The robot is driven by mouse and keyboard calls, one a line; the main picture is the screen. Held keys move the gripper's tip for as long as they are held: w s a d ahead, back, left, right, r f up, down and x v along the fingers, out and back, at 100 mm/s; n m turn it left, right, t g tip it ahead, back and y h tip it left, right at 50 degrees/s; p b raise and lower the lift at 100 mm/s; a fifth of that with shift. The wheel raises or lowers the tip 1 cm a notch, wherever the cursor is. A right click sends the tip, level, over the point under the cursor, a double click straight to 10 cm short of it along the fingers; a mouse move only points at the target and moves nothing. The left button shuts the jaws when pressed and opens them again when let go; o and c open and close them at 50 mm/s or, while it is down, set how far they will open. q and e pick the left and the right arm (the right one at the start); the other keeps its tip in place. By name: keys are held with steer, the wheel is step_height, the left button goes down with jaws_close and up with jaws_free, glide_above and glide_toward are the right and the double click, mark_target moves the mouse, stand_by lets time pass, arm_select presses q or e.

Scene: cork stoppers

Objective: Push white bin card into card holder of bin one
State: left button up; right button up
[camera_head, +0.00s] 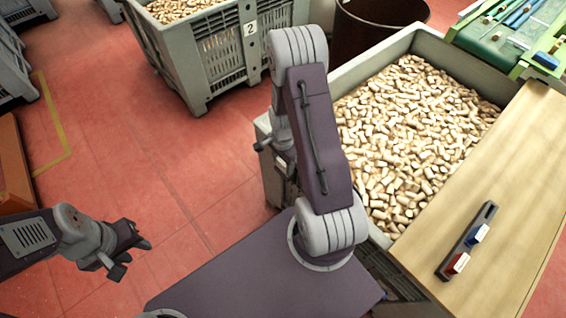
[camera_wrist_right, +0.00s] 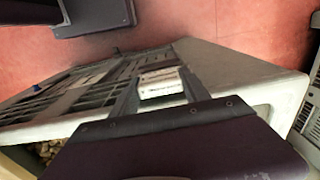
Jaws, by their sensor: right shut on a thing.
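The white bin card (camera_wrist_right: 160,83) shows in the right wrist view between the two fingers of my right gripper (camera_wrist_right: 157,92), which is shut on it. The card is against or very close to the grey side wall of the near cork bin (camera_wrist_right: 235,75); I cannot tell how far it sits in a holder. In the head view my right gripper (camera_head: 270,146) is at the left side of this bin (camera_head: 385,52), and my arm hides much of that side. The card holder is not clearly visible. My left gripper (camera_head: 130,257) is open and empty over the red floor, away from the bin.
A wooden board (camera_head: 500,190) covers the bin's right part and bears a dark rack (camera_head: 467,242) with a blue card (camera_head: 478,234) and a red card (camera_head: 457,264). Another cork bin marked 2 (camera_head: 203,75) stands behind.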

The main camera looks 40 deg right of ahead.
steer(key=shift+f+b, duration=0.6)
steer(key=shift+f, duration=0.25)
steer(key=o, duration=1.4)
steer(key=shift+r, duration=0.1)
step_height(320, 180, up, 9)
steer(key=shift+p, duration=0.6)
